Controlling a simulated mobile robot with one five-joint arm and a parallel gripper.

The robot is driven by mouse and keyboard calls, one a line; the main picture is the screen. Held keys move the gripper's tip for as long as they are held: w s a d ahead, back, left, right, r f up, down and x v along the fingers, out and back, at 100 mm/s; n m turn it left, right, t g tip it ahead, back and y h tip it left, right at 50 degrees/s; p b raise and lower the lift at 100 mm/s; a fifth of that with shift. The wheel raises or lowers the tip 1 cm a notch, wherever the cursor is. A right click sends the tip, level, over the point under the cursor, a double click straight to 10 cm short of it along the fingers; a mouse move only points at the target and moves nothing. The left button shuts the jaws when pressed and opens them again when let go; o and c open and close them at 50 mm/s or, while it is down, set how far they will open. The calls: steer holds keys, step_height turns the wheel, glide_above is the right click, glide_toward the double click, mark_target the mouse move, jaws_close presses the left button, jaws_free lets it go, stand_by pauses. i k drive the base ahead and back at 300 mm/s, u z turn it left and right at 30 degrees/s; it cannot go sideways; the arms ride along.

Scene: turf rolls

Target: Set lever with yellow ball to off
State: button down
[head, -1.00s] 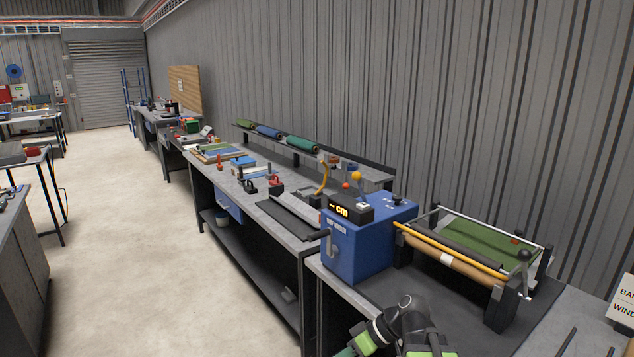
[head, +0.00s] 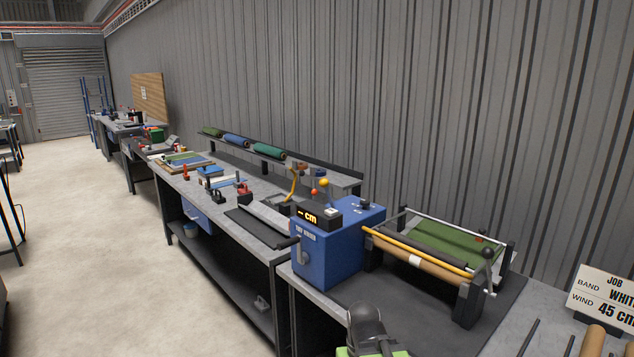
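A small yellow ball (head: 324,182) shows in the head view just behind the blue machine (head: 330,245) on the bench. A red-orange ball (head: 314,191) is just left of it and a little lower. The lever under the yellow ball is mostly hidden by the machine and its display, so I cannot tell its position. Part of my green and black arm shows at the bottom edge, well in front of the machine. My gripper is not in view.
A roller frame (head: 440,245) with green turf stands right of the blue machine. A job sign (head: 606,295) stands at the far right. Benches with tools and turf rolls run along the wall. The floor (head: 80,230) on the left is clear.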

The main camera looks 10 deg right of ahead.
mark_target(324, 181)
steer(key=u, duration=0.45)
steer(key=k, duration=1.4)
steer(key=u, duration=0.1)
steer(key=i, duration=1.8)
steer(key=u, duration=0.75)
